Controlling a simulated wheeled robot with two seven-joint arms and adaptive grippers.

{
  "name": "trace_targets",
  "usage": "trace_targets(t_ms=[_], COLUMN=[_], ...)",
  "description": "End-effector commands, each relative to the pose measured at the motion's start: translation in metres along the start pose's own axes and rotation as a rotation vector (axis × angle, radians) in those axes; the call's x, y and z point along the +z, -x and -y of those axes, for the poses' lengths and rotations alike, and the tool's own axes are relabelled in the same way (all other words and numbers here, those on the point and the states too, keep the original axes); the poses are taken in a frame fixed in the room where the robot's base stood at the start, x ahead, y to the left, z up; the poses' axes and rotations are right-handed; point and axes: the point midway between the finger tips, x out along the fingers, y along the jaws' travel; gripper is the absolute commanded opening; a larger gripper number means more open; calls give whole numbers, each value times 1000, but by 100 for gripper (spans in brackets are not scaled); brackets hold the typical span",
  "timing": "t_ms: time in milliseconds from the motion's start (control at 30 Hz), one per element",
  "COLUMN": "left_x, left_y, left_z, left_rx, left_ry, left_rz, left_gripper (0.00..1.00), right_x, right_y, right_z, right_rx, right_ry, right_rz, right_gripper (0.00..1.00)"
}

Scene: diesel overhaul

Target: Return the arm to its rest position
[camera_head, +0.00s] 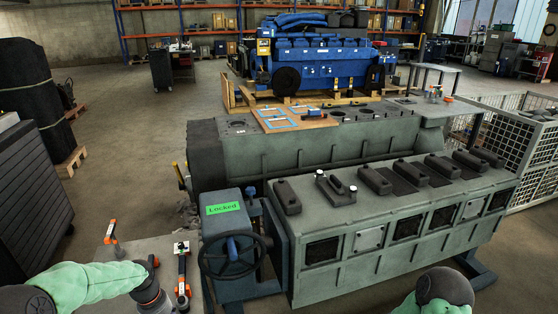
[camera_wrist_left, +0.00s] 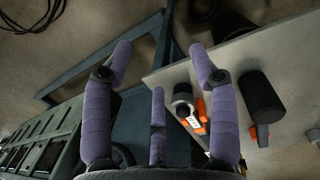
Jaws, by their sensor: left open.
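My left arm (camera_head: 95,283) comes in from the lower left in the head view, with a green sleeve and a dark wrist beside the small bench. Its gripper is not clearly visible there. In the left wrist view my left gripper (camera_wrist_left: 159,60) has its purple fingers spread apart, with nothing between them. Beyond the fingers are the floor and a blue-grey frame. My right arm (camera_head: 440,288) shows only as a dark joint and green sleeve at the bottom edge of the head view. The right gripper is out of frame.
A grey bench (camera_head: 140,250) bears orange-and-black tools (camera_head: 182,275), which also show in the left wrist view (camera_wrist_left: 188,103). A handwheel (camera_head: 235,256) and a green "Locked" sign (camera_head: 222,208) are close to its right, by the grey engine block (camera_head: 330,240).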

Motion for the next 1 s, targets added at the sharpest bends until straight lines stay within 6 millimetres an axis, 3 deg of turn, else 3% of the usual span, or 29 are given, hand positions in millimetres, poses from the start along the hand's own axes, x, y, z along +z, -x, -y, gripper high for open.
trace_targets(t_ms=[267, 367, 500, 600, 833, 1000], left_x=[30, 56, 106, 144, 210, 217], left_y=[-69, -102, -144, -166, -188, -189], left_z=[-61, -91, -131, -151, -168, -168], left_rx=[108, 160, 225, 250, 255, 252], left_ry=[-55, -69, -73, -68, -51, -48], left_rz=[7, 13, 14, 13, 4, -1], left_gripper=[59, 59, 59, 59, 59, 59], right_x=[0, 0, 1, 1, 1, 1], right_y=[7, 11, 18, 21, 27, 28], right_z=[3, 4, 6, 8, 10, 10], right_rx=[0, 0, 0, 0, 0, 0], right_ry=[0, 0, 0, 0, 0, 0], right_rz=[0, 0, 0, 0, 0, 0], right_gripper=[49, 49, 49, 49, 49, 49])
